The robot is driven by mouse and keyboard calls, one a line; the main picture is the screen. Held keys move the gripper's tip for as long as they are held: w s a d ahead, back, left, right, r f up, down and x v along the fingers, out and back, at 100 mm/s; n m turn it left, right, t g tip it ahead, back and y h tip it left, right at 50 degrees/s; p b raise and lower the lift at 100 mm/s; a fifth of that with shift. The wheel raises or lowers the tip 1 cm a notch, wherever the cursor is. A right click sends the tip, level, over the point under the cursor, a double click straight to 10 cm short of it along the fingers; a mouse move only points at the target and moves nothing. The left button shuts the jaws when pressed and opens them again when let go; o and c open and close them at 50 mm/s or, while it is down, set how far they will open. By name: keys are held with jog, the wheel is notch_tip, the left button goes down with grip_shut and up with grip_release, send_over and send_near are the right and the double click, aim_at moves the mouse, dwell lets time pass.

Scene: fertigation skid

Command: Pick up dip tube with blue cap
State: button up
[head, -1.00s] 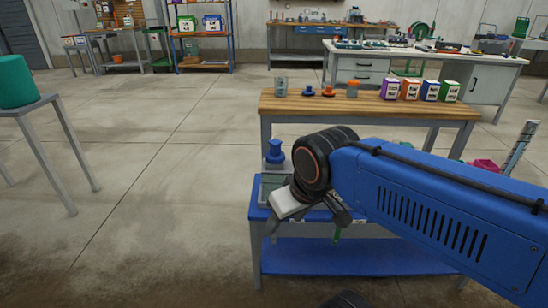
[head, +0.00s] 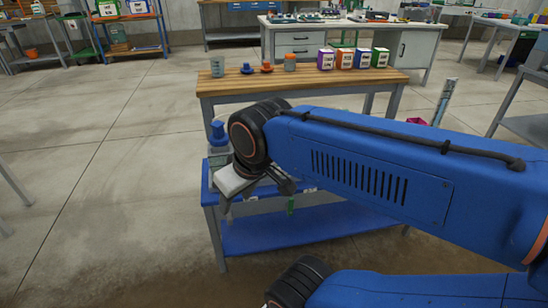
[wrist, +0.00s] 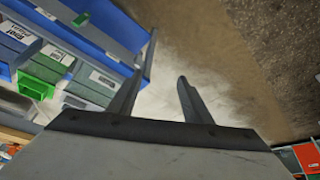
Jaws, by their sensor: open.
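A blue cap with a narrow top (head: 217,132) stands on a greyish container at the left end of the low blue bench. Its lower part is mostly hidden by my arm, so I cannot tell if a tube hangs below it. A smaller blue-capped piece (head: 246,69) stands on the wooden bench beside an orange one (head: 266,66). My gripper (wrist: 160,76) is open and empty, its two fingers apart over bare floor in the wrist view. In the head view it is at the blue bench's left end, just below and right of the larger blue cap.
The wrist view shows grey and green bins (wrist: 35,87) at left.

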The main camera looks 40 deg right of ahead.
jog(key=w+d+r+n+g, duration=0.2)
jog(key=w+d+r+n, duration=0.3)
jog(key=w+r+n, duration=0.6)
notch_tip(320, 180, up, 6)
jog(key=n+g, duration=0.3)
jog(key=n, duration=0.6)
send_over(217, 123)
notch_tip(217, 123, down, 16)
jog(key=shift+s+f, duration=0.1)
jog(key=shift+f, duration=0.15)
grip_shut()
